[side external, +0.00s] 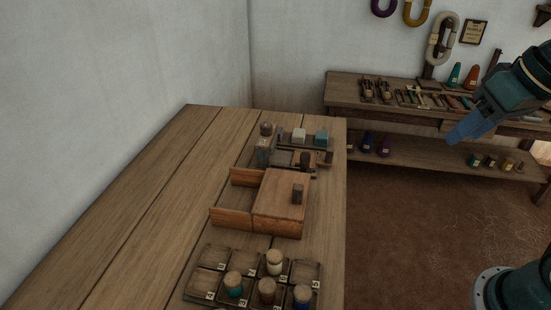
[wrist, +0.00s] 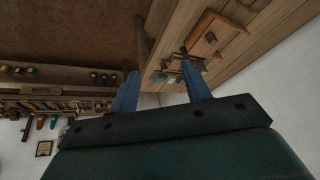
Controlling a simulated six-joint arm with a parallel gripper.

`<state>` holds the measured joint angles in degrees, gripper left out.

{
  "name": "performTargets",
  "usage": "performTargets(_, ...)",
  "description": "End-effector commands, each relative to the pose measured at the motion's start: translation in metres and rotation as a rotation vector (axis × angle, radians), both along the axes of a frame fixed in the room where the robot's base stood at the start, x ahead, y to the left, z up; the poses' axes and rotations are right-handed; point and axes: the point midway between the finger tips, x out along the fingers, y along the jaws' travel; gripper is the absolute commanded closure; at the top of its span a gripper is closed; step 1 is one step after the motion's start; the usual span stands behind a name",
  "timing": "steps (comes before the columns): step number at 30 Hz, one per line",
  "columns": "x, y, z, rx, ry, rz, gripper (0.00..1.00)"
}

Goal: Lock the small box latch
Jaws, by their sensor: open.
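A small wooden box (side external: 281,204) sits on the long plank table. A dark upright block, which looks like the latch (side external: 297,193), stands on its top near the right side. An open drawer-like wooden part (side external: 232,217) sticks out on the box's left. My gripper (side external: 455,136) is raised to the right of the table, well apart from the box. In the wrist view, my gripper (wrist: 159,67) has its two blue fingers spread with nothing between them. The box (wrist: 213,33) shows beyond them at upper right, with a dark piece on it.
Behind the box is a tray (side external: 290,155) with several small blocks and fittings. In front is a compartment tray (side external: 212,258) with several corked jars. The table's left half (side external: 130,225) is bare. A shelf (side external: 345,90) with tools stands along the back wall.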

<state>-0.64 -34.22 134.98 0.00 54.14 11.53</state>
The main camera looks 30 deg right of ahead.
Motion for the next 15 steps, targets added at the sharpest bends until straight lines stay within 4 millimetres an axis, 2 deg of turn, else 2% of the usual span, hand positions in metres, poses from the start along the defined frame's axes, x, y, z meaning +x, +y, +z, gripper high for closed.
performTargets(7,0.051,0.004,0.019,0.093,0.070,-0.209,0.52)
performTargets(15,0.109,0.010,0.027,0.178,0.143,-0.446,0.52)
